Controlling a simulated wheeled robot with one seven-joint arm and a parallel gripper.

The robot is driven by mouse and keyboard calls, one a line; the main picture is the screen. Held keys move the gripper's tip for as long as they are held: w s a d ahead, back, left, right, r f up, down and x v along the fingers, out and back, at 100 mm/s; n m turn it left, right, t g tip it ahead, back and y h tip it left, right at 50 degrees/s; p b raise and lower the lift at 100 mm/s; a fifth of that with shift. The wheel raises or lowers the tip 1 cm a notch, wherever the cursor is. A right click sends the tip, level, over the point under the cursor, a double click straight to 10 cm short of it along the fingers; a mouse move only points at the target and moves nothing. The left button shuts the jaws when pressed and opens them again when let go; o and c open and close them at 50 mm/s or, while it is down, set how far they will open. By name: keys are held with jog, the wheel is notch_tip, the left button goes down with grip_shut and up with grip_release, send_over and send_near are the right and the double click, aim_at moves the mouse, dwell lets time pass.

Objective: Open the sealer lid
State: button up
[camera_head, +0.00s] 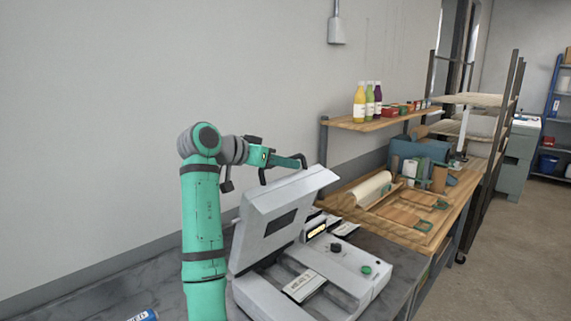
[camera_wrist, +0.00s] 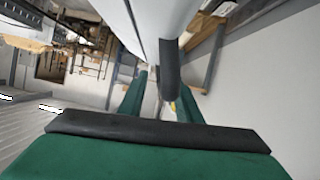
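The sealer (camera_head: 350,272) is a light grey machine on the dark table. Its lid (camera_head: 257,236) stands raised and tilted, so the inside of the base shows. My gripper (camera_head: 283,172) is at the lid's upper edge, with its dark fingertips spread apart. In the wrist view, the pale lid (camera_wrist: 150,22) and a dark bar (camera_wrist: 170,70) on its edge reach down towards the gap between my green fingers (camera_wrist: 158,98). The fingers stand apart. I cannot tell whether either one touches the lid.
A wooden bench (camera_head: 405,222) with a paper roll (camera_head: 371,189) and boxes stands right of the sealer. A wall shelf (camera_head: 380,122) above it holds bottles (camera_head: 368,101). A blue and white item (camera_head: 144,315) lies at the table's front left. The wall is close behind.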

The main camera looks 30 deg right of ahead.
jog(key=v, duration=1)
jog(key=shift+a+r, duration=0.1)
jog(key=shift+a, duration=0.05)
